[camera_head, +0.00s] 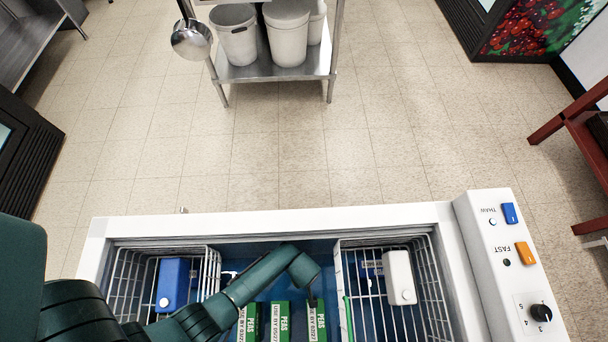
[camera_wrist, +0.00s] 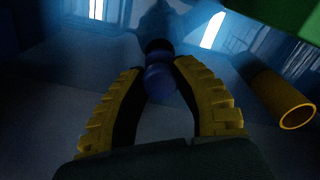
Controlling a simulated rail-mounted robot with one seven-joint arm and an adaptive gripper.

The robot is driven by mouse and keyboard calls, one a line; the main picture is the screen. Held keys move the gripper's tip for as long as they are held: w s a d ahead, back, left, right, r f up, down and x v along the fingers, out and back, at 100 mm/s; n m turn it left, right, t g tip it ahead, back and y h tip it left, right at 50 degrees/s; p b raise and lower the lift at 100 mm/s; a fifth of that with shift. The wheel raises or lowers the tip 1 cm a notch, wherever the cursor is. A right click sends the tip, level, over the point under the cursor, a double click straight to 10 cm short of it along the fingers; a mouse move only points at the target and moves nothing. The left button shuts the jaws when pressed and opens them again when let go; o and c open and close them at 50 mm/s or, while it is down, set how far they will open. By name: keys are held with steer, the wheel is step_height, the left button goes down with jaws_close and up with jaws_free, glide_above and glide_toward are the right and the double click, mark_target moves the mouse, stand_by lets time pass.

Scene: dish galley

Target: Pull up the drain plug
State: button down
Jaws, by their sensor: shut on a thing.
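The drain plug (camera_wrist: 161,82) looks like a dark blue knob with a darker round top, low inside the chest freezer (camera_head: 270,224). My gripper (camera_wrist: 160,66) has its two yellow-ribbed fingers around the knob, one on each side, and is shut on it. The wrist view is dim, and I cannot tell whether the plug is seated or lifted. In the head view my arm reaches down into the freezer between the two wire baskets, and the fingers and plug are hidden there.
The left wire basket (camera_head: 212,270) holds a blue container (camera_head: 174,283); the right one (camera_head: 430,285) holds a white container (camera_head: 399,277). Green-and-white pea boxes (camera_head: 281,320) stand between them. A yellow tube (camera_wrist: 283,98) lies right of my fingers. A control panel (camera_head: 515,265) is at right.

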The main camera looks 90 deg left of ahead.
steer(key=c, duration=0.7)
jaws_free()
step_height(320, 180, up, 12)
steer(key=p, duration=1.2)
